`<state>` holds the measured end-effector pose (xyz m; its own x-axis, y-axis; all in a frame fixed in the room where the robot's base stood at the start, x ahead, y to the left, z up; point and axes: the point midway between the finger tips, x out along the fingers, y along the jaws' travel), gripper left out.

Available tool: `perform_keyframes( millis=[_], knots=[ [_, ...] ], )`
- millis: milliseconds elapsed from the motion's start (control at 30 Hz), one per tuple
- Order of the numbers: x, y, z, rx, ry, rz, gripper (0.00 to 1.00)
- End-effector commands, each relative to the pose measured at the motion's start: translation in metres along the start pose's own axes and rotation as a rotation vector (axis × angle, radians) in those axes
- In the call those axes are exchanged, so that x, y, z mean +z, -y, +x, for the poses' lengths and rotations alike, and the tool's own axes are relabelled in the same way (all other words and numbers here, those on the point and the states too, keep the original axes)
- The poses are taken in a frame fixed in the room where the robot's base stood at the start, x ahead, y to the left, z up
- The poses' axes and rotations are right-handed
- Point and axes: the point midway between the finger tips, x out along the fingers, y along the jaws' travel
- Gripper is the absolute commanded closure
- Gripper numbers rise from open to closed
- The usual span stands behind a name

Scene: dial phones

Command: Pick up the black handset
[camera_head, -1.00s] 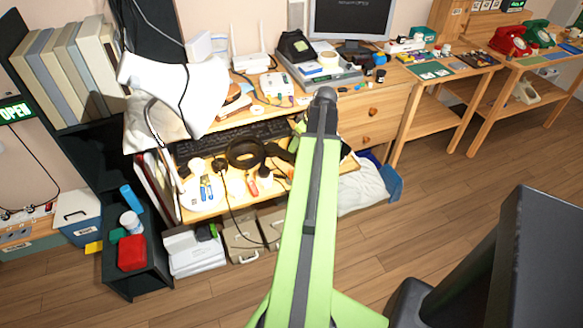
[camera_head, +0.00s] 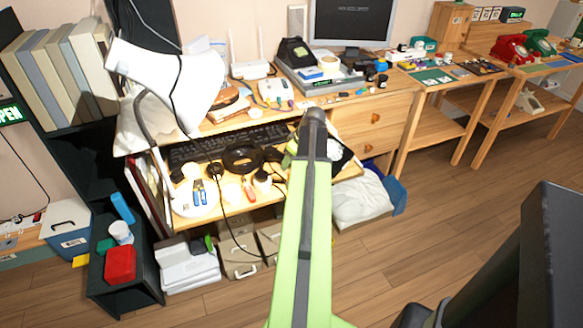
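A black phone (camera_head: 292,51) stands on a grey device at the back of the wooden desk, left of the monitor. Its black handset (camera_head: 293,42) appears to lie on top of it; the two are hard to tell apart at this size. My green and grey arm reaches up the middle of the picture. Its far end, with my gripper (camera_head: 314,118), is over the desk's front edge, below and slightly right of the phone, and apart from it. The fingers are hidden or too small to make out.
A white lamp (camera_head: 172,85) stands at the desk's left. A keyboard (camera_head: 215,142) and headphones (camera_head: 241,158) lie on the lower shelf. A monitor (camera_head: 350,22) is behind. Red (camera_head: 510,47) and green (camera_head: 541,43) phones stand far right.

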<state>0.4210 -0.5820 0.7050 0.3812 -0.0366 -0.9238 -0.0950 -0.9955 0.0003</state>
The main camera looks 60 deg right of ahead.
Motion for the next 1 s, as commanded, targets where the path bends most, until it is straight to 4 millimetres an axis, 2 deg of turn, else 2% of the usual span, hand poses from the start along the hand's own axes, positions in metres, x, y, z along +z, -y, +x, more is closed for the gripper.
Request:
perform_keyframes(
  millis=[67, 400, 833, 1000],
  knots=[
    [0.000, 0.000, -0.001, 0.000, 0.000, 0.000, 0.55],
    [0.000, 0.000, -0.001, 0.000, 0.000, 0.001, 0.99],
    [0.001, -0.001, -0.001, 0.000, 0.000, 0.001, 1.00],
    [-0.004, -0.001, -0.011, 0.000, 0.000, 0.002, 1.00]
  ],
)
